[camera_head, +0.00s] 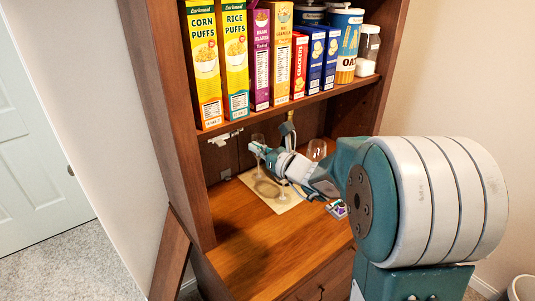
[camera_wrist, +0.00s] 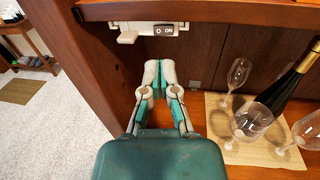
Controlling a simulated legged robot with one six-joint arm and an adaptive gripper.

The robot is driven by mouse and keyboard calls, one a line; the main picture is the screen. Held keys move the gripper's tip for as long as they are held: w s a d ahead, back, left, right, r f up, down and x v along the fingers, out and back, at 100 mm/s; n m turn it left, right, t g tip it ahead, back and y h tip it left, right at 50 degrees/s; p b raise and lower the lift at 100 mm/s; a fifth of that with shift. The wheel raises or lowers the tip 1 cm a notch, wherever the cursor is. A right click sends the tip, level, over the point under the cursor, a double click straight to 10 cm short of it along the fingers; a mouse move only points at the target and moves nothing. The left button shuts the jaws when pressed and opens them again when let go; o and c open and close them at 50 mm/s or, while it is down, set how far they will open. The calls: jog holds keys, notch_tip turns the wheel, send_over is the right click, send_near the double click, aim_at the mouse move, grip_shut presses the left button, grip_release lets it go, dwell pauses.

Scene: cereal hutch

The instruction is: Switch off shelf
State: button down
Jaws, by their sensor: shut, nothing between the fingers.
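The shelf's switch (camera_wrist: 164,30) is a dark rocker marked "O" and "ON" on a white fixture (camera_wrist: 141,28) under the shelf board. In the head view the white fixture (camera_head: 225,137) shows small beneath the cereal shelf, at its left. My gripper (camera_wrist: 159,74) is shut and empty. In the wrist view its fingertips appear below the switch, with a gap between them in the picture. In the head view my gripper (camera_head: 256,147) is inside the hutch, right of the fixture. I cannot tell how the rocker is set.
A pale mat (camera_wrist: 222,149) holds several clear glasses, such as one wine glass (camera_wrist: 238,73), and a dark bottle (camera_wrist: 290,82), right of my gripper. The hutch's side panel (camera_wrist: 88,62) stands at the left. Cereal boxes (camera_head: 204,62) fill the shelf above. The counter's front (camera_head: 260,250) is clear.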

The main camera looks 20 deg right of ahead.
aim_at(231, 136)
jog(key=x, duration=0.6)
jog(key=shift+w+a, duration=0.2)
jog(key=shift+w, duration=0.15)
jog(key=shift+w+a, duration=0.2)
jog(key=shift+w, duration=0.1)
jog(key=shift+a, duration=0.1)
jog(key=shift+a+r, duration=0.1)
jog(key=shift+a, duration=0.25)
jog(key=shift+s+d, duration=0.1)
